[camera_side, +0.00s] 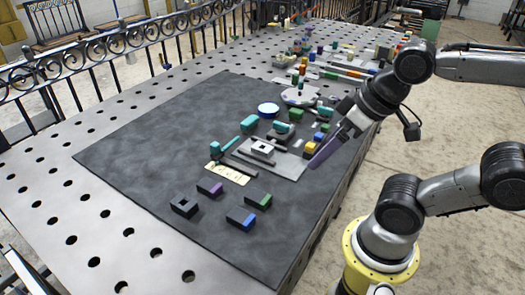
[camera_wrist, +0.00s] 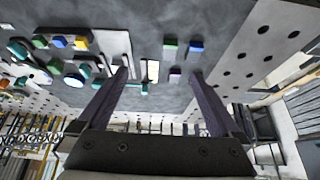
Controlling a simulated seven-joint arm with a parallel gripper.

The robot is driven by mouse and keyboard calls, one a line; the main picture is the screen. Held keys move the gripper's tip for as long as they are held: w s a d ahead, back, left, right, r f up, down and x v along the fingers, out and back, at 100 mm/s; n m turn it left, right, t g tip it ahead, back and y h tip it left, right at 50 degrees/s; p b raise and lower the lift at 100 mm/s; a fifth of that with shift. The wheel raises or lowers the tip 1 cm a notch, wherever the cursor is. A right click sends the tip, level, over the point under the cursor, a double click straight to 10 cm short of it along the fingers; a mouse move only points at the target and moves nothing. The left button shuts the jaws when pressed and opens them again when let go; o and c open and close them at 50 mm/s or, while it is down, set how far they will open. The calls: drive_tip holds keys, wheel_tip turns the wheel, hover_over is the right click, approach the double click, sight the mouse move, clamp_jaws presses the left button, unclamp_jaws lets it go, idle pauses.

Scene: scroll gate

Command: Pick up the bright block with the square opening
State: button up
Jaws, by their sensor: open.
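The bright white block with the square opening (camera_side: 262,148) sits on a light grey plate (camera_side: 286,166) on the dark mat in the side view. A dark block with a similar opening (camera_side: 184,207) stands apart at the mat's lower left. My gripper (camera_side: 318,160) is to the right of the white block, apart from it, over the plate's right side. In the wrist view my gripper (camera_wrist: 158,74) has its two long fingers spread wide, with nothing held between them. I cannot clearly make out the white block in the wrist view.
A teal hammer-like piece (camera_side: 222,150) and a cream card (camera_side: 226,173) lie left of the plate. Purple-ended (camera_side: 210,189), blue-ended (camera_side: 241,219) and green-ended (camera_side: 258,199) blocks stand nearer. Coloured blocks crowd beyond the plate. The mat's left side (camera_side: 140,150) is clear.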

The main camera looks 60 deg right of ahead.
drive_tip(key=w+r+m, duration=0.5)
drive_tip(key=m, duration=0.2)
drive_tip(key=m+g, duration=0.6)
drive_tip(key=m, duration=0.5)
hover_over(262, 145)
wheel_tip(262, 145, down, 10)
drive_tip(key=f, duration=0.5)
drive_tip(key=a+f, duration=0.1)
drive_tip(key=f, duration=0.1)
drive_tip(key=shift+s+f, duration=0.1)
drive_tip(key=shift+f, duration=0.3)
drive_tip(key=shift+s+d+f, duration=0.1)
drive_tip(key=shift+s+f, duration=0.05)
drive_tip(key=shift+f, duration=1.3)
drive_tip(key=shift+s+f, duration=0.1)
drive_tip(key=shift+f, duration=1.3)
drive_tip(key=shift+r, duration=0.15)
clamp_jaws()
